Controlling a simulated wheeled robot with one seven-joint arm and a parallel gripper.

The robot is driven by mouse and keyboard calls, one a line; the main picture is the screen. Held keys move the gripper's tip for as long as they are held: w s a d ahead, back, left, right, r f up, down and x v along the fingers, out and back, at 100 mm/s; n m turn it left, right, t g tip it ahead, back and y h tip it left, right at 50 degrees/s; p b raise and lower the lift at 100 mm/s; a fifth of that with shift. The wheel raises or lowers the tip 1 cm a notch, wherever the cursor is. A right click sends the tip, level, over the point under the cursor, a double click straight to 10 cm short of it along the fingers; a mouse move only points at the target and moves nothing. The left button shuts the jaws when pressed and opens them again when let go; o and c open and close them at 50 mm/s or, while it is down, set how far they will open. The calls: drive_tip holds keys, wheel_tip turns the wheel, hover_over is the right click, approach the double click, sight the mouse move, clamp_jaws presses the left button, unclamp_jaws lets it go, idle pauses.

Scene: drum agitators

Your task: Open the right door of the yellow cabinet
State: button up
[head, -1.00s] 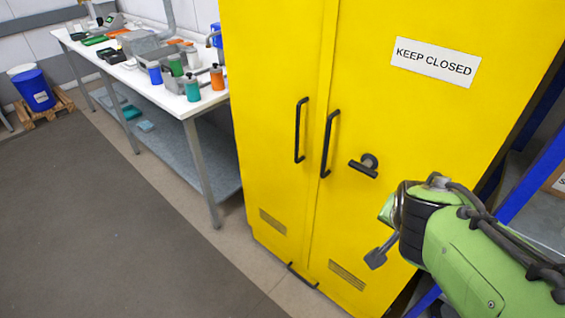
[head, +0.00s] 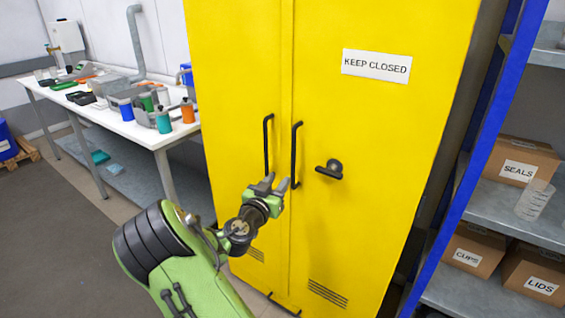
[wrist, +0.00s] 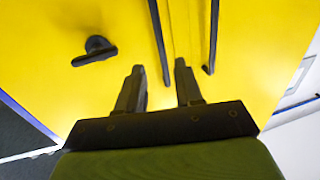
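The yellow cabinet (head: 390,140) stands upright with both doors shut. Its right door (head: 350,215) carries a "KEEP CLOSED" label, a vertical black bar handle (head: 295,155) and a black turning latch (head: 330,170). The left door (head: 238,90) has a matching bar handle (head: 267,146). My gripper (head: 278,185) is open and empty in front of the cabinet, near the lower ends of the two handles. In the wrist view, the two fingers of my gripper (wrist: 158,78) are apart, with the right door's handle (wrist: 160,40) just beyond them and the latch (wrist: 95,50) to the left.
A white bench (head: 125,125) with bottles and trays stands left of the cabinet. A blue-framed shelf (head: 490,200) with cardboard boxes stands close on the right. Grey floor (head: 60,240) is free at the lower left.

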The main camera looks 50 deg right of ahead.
sight(293, 161)
drive_tip(key=p+x, duration=0.1)
drive_tip(key=x, duration=1.2)
drive_tip(key=shift+s, duration=0.1)
clamp_jaws()
